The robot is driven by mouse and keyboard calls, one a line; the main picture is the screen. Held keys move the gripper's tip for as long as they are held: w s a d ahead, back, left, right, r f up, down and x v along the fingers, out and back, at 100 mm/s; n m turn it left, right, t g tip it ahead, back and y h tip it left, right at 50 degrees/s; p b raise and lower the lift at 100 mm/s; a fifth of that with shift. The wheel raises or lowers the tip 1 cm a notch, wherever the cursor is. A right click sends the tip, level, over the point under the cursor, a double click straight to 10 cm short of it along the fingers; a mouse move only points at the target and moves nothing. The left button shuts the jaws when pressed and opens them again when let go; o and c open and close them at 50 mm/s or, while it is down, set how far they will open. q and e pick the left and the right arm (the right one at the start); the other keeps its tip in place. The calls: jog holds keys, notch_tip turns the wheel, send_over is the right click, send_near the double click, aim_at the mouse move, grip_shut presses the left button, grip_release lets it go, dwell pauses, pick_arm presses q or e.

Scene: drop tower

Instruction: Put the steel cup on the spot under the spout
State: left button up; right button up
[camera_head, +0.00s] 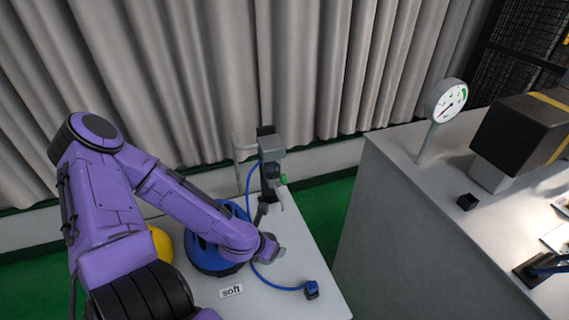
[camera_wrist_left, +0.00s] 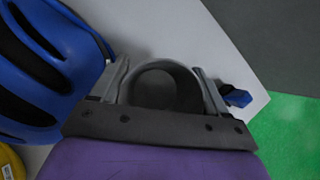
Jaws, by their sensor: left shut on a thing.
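My left gripper (camera_head: 270,247) reaches over the white table's right part. In the left wrist view my left gripper (camera_wrist_left: 163,80) is shut around the steel cup (camera_wrist_left: 166,72), a grey round cup seen from above between the two fingers. In the head view the cup is mostly hidden by the gripper. A grey and black stand with a green part (camera_head: 270,150) is at the table's back; it may carry the spout, but I cannot make the spout out clearly. I cannot see the spot under it. My right gripper is not in view.
A grey bench with a gauge (camera_head: 447,101) stands right, past a gap.

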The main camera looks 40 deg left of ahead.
pick_arm(q)
jog(key=shift+s+a+n+y, duration=0.15)
jog(key=shift+a+n+y, duration=0.2)
jog(key=shift+n, duration=0.15)
jog(key=w+f+b, duration=0.1)
jog(key=w+a+f+b, duration=0.1)
jog(key=w, duration=0.1)
jog(key=w+a+f+b, duration=0.1)
jog(key=shift+w+f, duration=0.35)
jog(key=shift+f, duration=0.05)
jog(key=w+b, duration=0.1)
jog(key=w+a+f+b, duration=0.1)
jog(key=w, duration=0.1)
jog(key=w+f+b, duration=0.1)
jog(key=b, duration=0.1)
jog(key=shift+w+a+f, duration=0.1)
jog(key=shift+w+a, duration=0.15)
jog(key=shift+a, duration=0.05)
jog(key=shift+w, duration=0.3)
jog(key=w+f, duration=0.1)
jog(key=w+a+b, duration=0.1)
jog(key=shift+w+f, duration=0.3)
jog(key=shift+f, duration=0.05)
jog(key=shift+w+f, duration=0.25)
jog(key=shift+w, duration=0.2)
jog(key=shift+s, duration=0.1)
